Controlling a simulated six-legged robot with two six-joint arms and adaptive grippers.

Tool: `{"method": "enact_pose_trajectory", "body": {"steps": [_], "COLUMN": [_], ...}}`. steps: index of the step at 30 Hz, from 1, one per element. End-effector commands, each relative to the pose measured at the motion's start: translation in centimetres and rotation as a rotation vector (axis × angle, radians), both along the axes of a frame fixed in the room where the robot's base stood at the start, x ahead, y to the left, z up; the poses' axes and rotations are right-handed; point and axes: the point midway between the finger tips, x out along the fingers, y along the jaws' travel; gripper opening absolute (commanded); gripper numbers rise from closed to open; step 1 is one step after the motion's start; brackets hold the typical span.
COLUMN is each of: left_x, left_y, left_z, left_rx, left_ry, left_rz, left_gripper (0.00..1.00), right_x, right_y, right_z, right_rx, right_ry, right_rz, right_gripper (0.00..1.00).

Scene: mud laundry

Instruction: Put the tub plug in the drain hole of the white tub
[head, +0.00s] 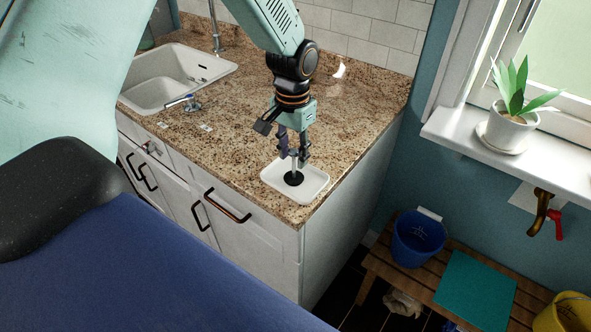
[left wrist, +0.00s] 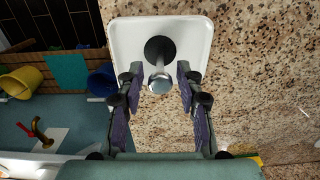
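The tub plug (head: 293,178), a black disc with an upright metal stem and rounded knob, stands on a small white tray (head: 316,191) at the counter's near right corner. In the left wrist view the plug's knob (left wrist: 160,83) is between the fingers, with a gap on each side. My left gripper (head: 294,155) points down over the tray, open around the stem. It also shows open in the left wrist view (left wrist: 158,78). A white basin (head: 165,72), likely the tub, is set into the counter at the upper left. I cannot make out its drain hole. My right gripper is not in view.
The counter between basin and tray is mostly clear. A blue bucket (head: 418,240) and teal cloth (head: 475,285) are on a low wooden bench at the right.

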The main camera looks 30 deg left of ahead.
Motion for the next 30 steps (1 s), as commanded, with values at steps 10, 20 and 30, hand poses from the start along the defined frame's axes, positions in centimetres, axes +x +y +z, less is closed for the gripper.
{"method": "enact_pose_trajectory", "body": {"steps": [10,20,30], "left_x": [0.5,0.6,0.6], "left_y": [-0.2,-0.2,-0.2], "left_z": [-4.1,-5.4,-5.4], "left_rx": [0.0,0.0,0.0], "left_ry": [0.002,-0.002,-0.001], "left_rz": [0.0,0.001,0.001], "left_gripper": [0.36,0.36,0.13], "right_x": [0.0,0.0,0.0], "right_y": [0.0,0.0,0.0], "right_z": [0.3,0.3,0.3], "right_rx": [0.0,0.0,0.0], "right_ry": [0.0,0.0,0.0], "right_rz": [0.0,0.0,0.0], "right_gripper": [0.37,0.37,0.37]}}
